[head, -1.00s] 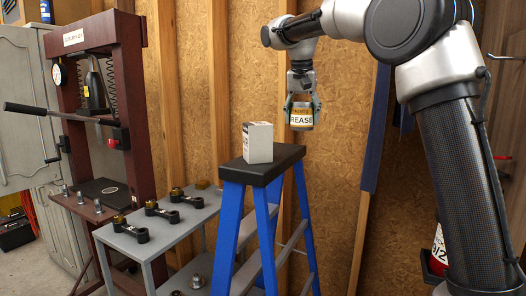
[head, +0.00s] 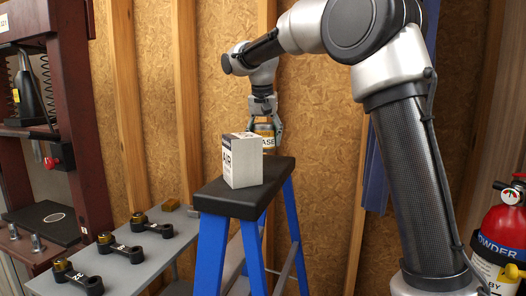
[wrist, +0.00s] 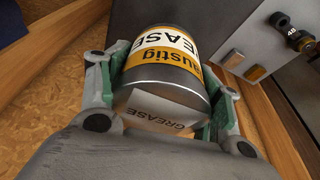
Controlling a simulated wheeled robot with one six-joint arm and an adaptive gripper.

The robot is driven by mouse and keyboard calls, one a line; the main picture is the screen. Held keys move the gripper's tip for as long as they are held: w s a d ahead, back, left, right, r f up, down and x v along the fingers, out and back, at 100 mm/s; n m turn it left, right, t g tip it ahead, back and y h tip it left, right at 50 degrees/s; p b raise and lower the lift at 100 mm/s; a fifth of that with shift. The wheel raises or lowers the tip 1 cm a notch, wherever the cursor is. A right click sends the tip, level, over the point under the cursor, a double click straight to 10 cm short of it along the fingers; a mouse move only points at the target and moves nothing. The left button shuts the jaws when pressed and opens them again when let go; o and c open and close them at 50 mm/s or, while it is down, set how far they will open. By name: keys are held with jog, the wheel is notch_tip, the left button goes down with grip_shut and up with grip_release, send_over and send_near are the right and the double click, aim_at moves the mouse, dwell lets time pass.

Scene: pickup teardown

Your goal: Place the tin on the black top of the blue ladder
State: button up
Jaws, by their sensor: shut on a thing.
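The tin (head: 268,142) has an orange and white label reading GREASE; it also fills the middle of the wrist view (wrist: 165,62). My gripper (head: 264,130) is shut on it, with a finger on each side (wrist: 163,85). The black top (head: 279,168) of the blue ladder (head: 211,245) is below and in front of the tin in the head view. A white box hides the tin's left part. I cannot tell how far the tin is from the top or whether it is over it.
The white box (head: 241,160) marked AIR stands on the black top, close to the tin in the picture. A grey bench (head: 135,268) with several rod-like parts is left of the ladder. A red press (head: 75,120) stands at far left, a fire extinguisher (head: 503,235) at right.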

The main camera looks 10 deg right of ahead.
aim_at(265, 148)
jog(key=shift+f, duration=1.9)
jog(key=o, duration=1.7)
jog(key=shift+f, duration=0.15)
